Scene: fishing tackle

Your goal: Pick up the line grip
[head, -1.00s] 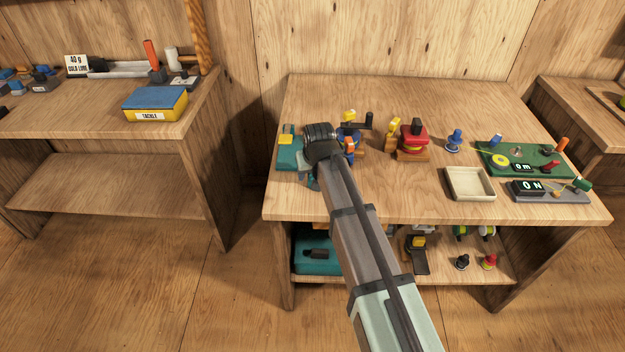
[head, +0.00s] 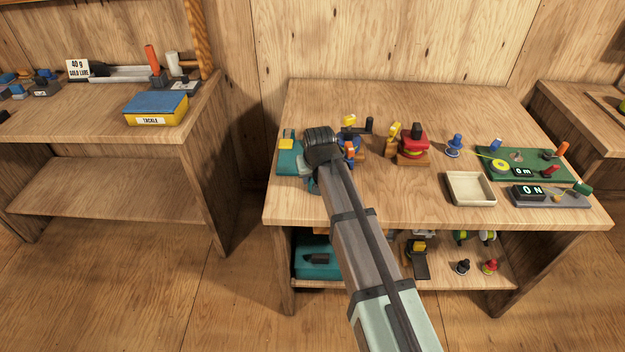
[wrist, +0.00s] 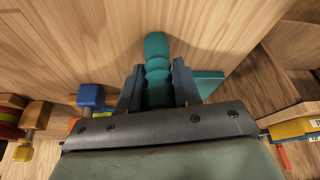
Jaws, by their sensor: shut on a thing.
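My gripper (wrist: 157,88) is shut on a teal, rounded, ribbed handle, which looks like the line grip (wrist: 157,52). In the wrist view its rounded top rises between and beyond the two dark fingers; its lower part is hidden behind the gripper's front edge. In the head view my arm ends over the left part of the workbench, and the hand hides most of the grip. A bit of teal (head: 313,185) shows just below the hand there. I cannot tell whether the grip touches the bench.
A teal block with a yellow piece (head: 287,145) stands left of the hand. A blue reel-like item (head: 352,142) is close on its right. Farther right are a red reel (head: 412,144), an empty tray (head: 451,196) and a green board (head: 535,173). The bench's back is clear.

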